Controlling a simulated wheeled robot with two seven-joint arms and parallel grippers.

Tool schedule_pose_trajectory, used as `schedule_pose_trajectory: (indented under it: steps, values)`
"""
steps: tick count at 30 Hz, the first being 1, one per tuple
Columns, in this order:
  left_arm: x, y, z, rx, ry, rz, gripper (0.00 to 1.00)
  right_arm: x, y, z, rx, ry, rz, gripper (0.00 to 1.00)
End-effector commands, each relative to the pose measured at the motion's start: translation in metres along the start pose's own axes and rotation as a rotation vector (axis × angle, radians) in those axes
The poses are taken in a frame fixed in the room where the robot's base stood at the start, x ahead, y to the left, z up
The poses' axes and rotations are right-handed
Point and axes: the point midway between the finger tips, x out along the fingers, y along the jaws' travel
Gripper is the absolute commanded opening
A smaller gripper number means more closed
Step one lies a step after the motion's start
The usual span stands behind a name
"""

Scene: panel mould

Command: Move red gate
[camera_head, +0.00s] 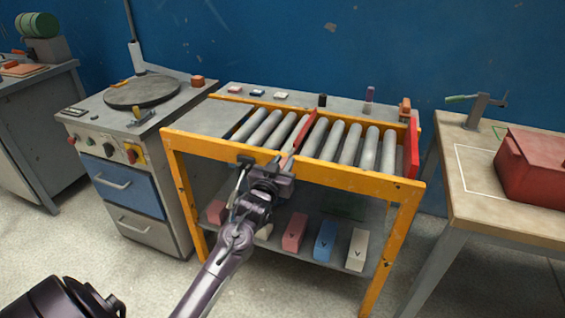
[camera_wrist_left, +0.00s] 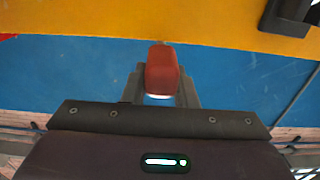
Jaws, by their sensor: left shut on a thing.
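A thin red gate (camera_head: 304,133) stands across the roller bed between two rollers, its near end reaching toward the front orange rail. My left gripper (camera_head: 282,161) is at that rail, by the near end of the gate. In the left wrist view the gripper's fingers (camera_wrist_left: 161,95) are shut on a red block-shaped grip (camera_wrist_left: 161,70). The arm and gripper hide the join between this grip and the gate. My right gripper is not in view.
The roller table has an orange frame (camera_head: 390,182) and a red end plate (camera_head: 411,148) at right. Several coloured blocks lie on its lower shelf, including a blue one (camera_head: 326,240). A cabinet (camera_head: 130,190) stands left; a bench with a red box (camera_head: 535,165) stands right.

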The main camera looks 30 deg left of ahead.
Motion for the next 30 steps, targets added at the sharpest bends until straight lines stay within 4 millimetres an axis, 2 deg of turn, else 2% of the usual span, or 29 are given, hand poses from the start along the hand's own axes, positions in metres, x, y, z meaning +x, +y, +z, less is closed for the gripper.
schedule_pose_trajectory:
  steps: [1, 9, 10, 15, 24, 30]
  values:
    - [0.001, -0.001, -0.007, -0.001, 0.013, -0.001, 0.00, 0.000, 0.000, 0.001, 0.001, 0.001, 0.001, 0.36]
    - [0.001, -0.001, -0.009, -0.001, 0.017, -0.001, 0.00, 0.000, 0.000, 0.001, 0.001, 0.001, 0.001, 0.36]
    - [0.001, -0.001, -0.009, -0.001, 0.017, -0.001, 0.28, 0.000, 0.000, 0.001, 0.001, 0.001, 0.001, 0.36]
    - [0.001, -0.001, -0.007, -0.001, 0.012, -0.001, 0.47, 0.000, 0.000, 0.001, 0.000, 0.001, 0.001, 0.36]
    - [-0.002, 0.000, -0.004, -0.001, 0.007, 0.000, 0.47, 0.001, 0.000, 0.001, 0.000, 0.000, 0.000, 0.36]
    - [-0.029, 0.000, -0.003, 0.000, 0.006, 0.000, 0.47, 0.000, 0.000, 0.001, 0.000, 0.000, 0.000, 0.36]
